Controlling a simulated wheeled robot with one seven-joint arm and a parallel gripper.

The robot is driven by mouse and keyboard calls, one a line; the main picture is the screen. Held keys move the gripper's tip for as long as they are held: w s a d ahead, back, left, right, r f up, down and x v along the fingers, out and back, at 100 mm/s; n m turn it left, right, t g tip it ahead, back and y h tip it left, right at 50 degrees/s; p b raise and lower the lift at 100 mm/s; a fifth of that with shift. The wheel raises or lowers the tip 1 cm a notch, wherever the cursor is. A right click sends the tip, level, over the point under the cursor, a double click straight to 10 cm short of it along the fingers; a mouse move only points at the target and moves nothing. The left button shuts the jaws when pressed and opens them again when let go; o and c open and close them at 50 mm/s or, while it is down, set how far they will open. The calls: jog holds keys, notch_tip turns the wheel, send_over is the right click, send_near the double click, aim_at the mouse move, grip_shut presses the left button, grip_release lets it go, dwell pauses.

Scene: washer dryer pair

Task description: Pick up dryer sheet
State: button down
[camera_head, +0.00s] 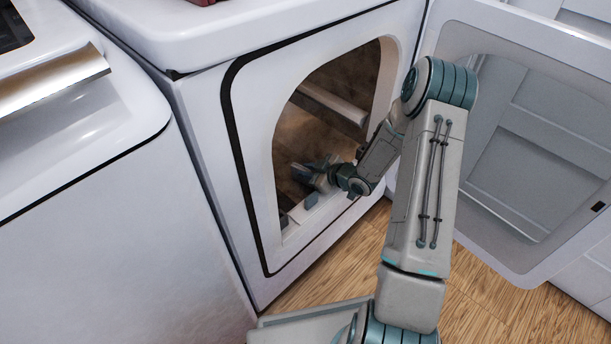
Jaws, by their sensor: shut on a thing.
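My gripper (308,176) is inside the open drum of the dryer (243,180), low and near the front lip of the opening. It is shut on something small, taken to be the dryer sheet. The sheet itself cannot be made out, being too small or hidden by the fingers. The dark drum (322,135) surrounds the gripper, with a pale bar-like baffle (335,104) above it.
The dryer door (535,255) stands wide open at the right, close to my arm. The opening's rim is close around my wrist. A washer (80,190) stands at the left. Wooden floor (480,288) is below.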

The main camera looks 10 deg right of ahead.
notch_tip(320, 180, up, 10)
jog(key=p, duration=0.5)
dwell(0.9)
